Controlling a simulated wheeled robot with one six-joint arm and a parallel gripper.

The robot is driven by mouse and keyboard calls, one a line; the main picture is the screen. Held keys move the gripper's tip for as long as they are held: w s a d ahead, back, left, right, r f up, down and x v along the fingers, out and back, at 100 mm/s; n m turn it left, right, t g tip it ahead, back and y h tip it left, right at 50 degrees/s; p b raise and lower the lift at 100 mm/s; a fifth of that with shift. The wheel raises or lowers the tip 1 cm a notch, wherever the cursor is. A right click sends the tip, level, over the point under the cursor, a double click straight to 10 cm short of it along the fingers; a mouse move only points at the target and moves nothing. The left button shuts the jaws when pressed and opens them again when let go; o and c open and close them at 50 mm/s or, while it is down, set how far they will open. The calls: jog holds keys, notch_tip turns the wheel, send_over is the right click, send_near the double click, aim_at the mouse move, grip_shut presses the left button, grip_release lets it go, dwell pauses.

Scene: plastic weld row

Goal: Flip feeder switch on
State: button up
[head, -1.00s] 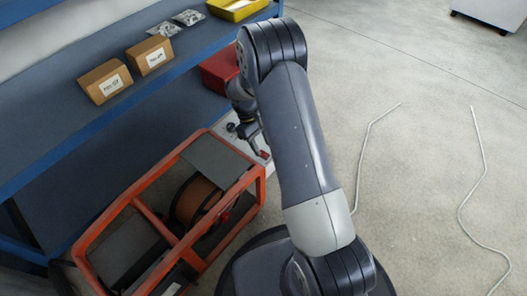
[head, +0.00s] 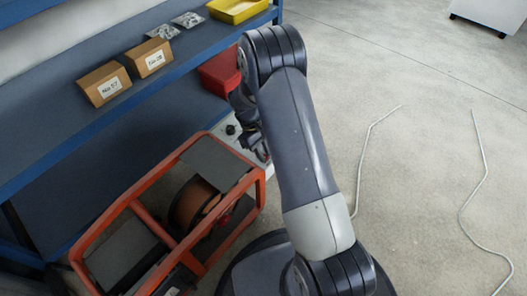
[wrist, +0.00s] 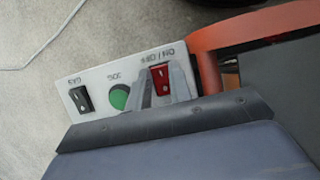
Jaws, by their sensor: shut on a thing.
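The feeder's white control panel (wrist: 97,76) shows in the wrist view, upside down. It carries a red rocker switch (wrist: 161,80) under the label ON / OFF, a green JOG button (wrist: 119,97) and a black GAS rocker (wrist: 81,99). My gripper (wrist: 166,84) is at the red switch, with a grey finger on each side of it, and is shut on it. Which way the rocker is tipped is unclear. In the head view my gripper (head: 258,150) is at the panel on the end of the orange-framed wire feeder (head: 129,205), hiding the red switch.
A blue shelf (head: 95,135) stands behind the feeder, with two labelled boxes (head: 149,60), a yellow tray (head: 236,9) and a red bin (head: 220,72). A wire spool (head: 193,203) sits inside the feeder frame. The concrete floor on the right is open, with pale lines on it.

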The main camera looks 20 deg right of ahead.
grip_shut()
jog(key=shift+s+d+t+y, duration=0.1)
jog(key=shift+t+y, duration=0.2)
jog(key=shift+s+d+f+t+y, duration=0.1)
jog(key=shift+s+t+y, duration=0.15)
jog(key=shift+t+y, duration=0.5)
jog(key=shift+t, duration=0.25)
jog(key=o, duration=0.8)
grip_release()
jog(key=shift+o, duration=0.2)
